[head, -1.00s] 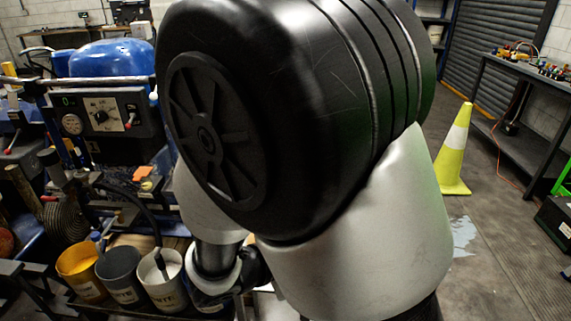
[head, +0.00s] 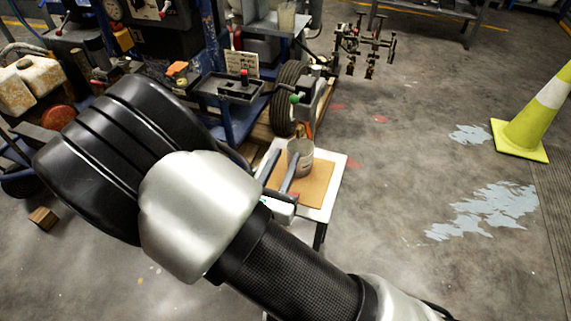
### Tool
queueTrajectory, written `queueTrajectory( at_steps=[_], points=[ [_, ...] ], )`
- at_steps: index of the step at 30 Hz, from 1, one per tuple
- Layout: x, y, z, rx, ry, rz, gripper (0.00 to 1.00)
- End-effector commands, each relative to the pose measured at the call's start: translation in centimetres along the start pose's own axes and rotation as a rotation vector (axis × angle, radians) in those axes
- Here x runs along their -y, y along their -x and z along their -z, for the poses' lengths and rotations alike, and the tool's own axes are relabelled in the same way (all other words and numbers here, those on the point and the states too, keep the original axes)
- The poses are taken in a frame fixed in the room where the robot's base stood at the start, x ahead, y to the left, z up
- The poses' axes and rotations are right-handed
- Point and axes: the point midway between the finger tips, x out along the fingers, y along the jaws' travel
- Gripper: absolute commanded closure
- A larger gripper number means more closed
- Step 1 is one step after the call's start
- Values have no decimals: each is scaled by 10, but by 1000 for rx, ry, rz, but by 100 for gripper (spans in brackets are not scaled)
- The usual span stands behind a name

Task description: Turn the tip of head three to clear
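The line striper's spray heads (head: 365,45) show small at the upper right of the machine, as a cluster of dark fittings on a bar. I cannot tell which is head three, nor how its tip is turned. My gripper (head: 289,166) is low in the middle of the view, over a small white table (head: 333,184). Its two grey fingers stand apart, with nothing clearly held between them. A grey metal cup (head: 302,160) is close beside the fingertips and partly covered by one. I cannot tell whether they touch. The spray heads are well beyond the gripper.
A brown board (head: 316,188) lies on the small table. The striper's black wheel (head: 288,98) and blue frame stand behind it. A yellow cone (head: 535,118) stands at the right, near pale paint patches (head: 490,211). The floor between the table and the cone is open.

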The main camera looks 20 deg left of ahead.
Motion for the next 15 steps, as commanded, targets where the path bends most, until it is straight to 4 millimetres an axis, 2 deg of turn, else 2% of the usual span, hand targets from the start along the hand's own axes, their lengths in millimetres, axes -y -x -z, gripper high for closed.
queueTrajectory(
  at_steps=[15],
  points=[
    [2,-63,-1,1,-1,6,73]
  ],
)
